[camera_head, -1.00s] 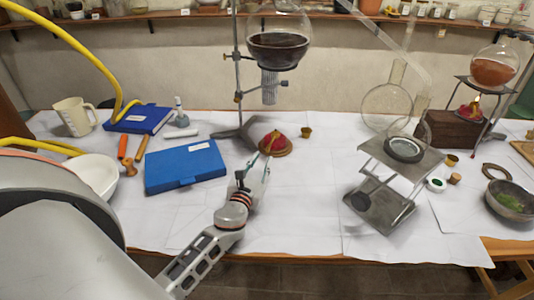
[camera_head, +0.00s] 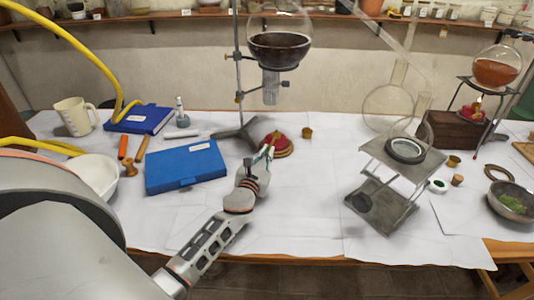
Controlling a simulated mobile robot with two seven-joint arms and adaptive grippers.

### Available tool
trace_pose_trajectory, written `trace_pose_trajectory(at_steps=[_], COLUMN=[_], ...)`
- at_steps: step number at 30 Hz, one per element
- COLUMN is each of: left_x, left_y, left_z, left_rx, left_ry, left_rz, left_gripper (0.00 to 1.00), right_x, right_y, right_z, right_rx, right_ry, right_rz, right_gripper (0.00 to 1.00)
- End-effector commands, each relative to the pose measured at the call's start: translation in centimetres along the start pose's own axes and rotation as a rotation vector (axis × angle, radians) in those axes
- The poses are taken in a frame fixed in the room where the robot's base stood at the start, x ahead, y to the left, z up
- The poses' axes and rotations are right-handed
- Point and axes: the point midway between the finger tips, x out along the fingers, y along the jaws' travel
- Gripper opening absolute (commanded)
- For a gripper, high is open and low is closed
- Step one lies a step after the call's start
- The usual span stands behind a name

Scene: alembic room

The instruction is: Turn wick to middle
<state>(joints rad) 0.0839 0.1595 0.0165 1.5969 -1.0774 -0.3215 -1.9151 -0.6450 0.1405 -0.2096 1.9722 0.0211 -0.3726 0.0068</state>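A small red burner with a brass base (camera_head: 282,148) stands on the white-covered table, to the right of the iron stand's foot. Its wick and any knob are too small to make out. My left gripper (camera_head: 268,147) is at the burner's near left side, its fingertips overlapping it in the picture. I cannot tell whether they touch it or how far apart they are. A second red burner (camera_head: 472,111) stands on a dark wooden block at the right, under a round flask. My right gripper is not in view.
A stand (camera_head: 237,90) holds a large flask of dark liquid (camera_head: 279,50) above and behind the burner. A metal lifting platform (camera_head: 385,205) with glassware stands to the right. The cloth between it and my gripper is clear.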

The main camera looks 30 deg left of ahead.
Motion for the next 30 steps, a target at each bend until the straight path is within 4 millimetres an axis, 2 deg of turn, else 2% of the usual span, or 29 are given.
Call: trace_pose_trajectory(at_steps=[4, 13, 24, 25, 26, 30], left_x=[-0.02, -0.03, -0.03, -0.03, -0.03, -0.03], left_y=[0.01, 0.07, 0.06, 0.06, 0.06, 0.07], left_z=[-0.05, -0.12, -0.08, -0.08, -0.08, -0.07], left_rx=[-0.059, -0.336, -0.373, -0.373, -0.373, -0.372], left_ry=[0.0, 0.001, 0.001, 0.001, 0.001, 0.001], left_rz=[0.0, 0.001, 0.0, 0.0, 0.0, 0.0], left_gripper=[0.0, 0.0, 0.0, 0.16, 0.23, 0.25], right_x=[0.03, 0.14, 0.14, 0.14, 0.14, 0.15], right_y=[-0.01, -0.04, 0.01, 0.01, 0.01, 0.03], right_z=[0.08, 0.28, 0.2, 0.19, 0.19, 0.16], right_rx=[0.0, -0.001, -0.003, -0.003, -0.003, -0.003], right_ry=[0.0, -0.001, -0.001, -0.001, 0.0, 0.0], right_rz=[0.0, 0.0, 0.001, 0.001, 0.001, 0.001], right_gripper=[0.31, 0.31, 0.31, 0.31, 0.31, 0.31])
